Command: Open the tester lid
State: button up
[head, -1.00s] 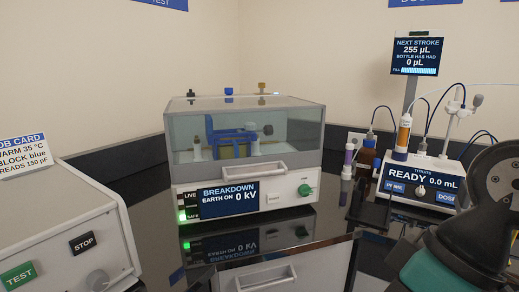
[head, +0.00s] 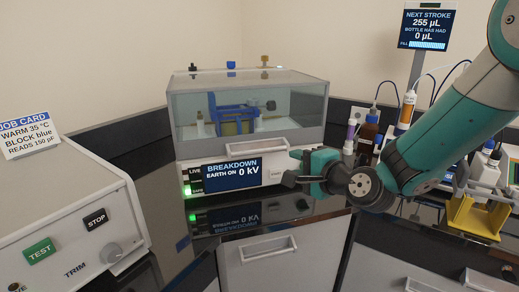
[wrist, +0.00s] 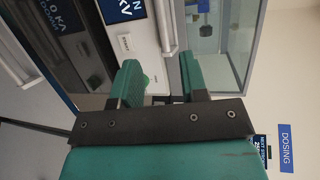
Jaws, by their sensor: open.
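The breakdown tester (head: 225,183) stands on the dark counter in the head view, its screen reading BREAKDOWN, EARTH ON, 0 kV, with a green SAFE light lit. Its clear lid (head: 245,112) is shut over a blue-framed cell (head: 232,112). A light handle (head: 257,146) runs along the lid's front lower edge. My gripper (head: 290,168) is in front of the tester's right half, covering its green knob. In the wrist view, my gripper (wrist: 160,85) has two green fingers spread apart with nothing between them. The handle (wrist: 163,25) lies just ahead of the fingers.
A cream TEST/STOP box (head: 75,215) with a job card (head: 28,133) stands at the left. A yellow holder (head: 476,215) stands at the far right. A drawer front (head: 280,265) is below the counter.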

aim_at(262, 151)
jog(key=p+x, duration=0.4)
jog(key=x, duration=1.2)
jog(key=shift+a+p, duration=0.15)
jog(key=shift+p, duration=0.25)
grip_shut()
